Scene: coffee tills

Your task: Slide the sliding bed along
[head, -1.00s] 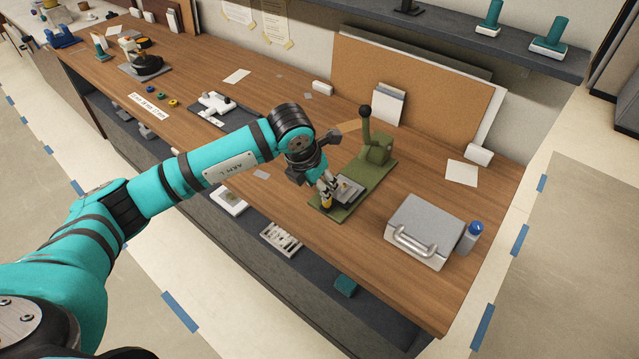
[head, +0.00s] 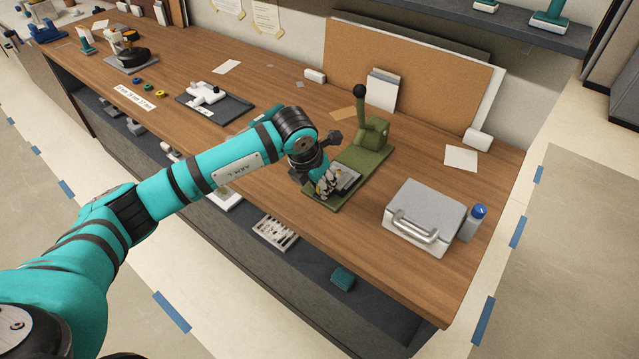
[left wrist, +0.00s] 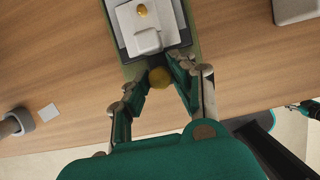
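A green hand press (head: 370,140) with a black-knobbed lever stands on a long green base plate on the counter. Its sliding bed (head: 349,179) lies on the front part of the base. In the left wrist view, the bed (left wrist: 146,42) is a pale block on a dark plate, with a small brass piece on top. A round brass knob (left wrist: 160,77) is at its near end. In the head view, the gripper (head: 327,186) covers the knob.
A grey case (head: 425,210) with a handle and a blue-capped bottle (head: 474,222) stand right of the press. A cork board (head: 400,85) leans on the wall behind. A white fixture on a dark mat (head: 214,104) lies to the left. Bare wood lies in front of the case.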

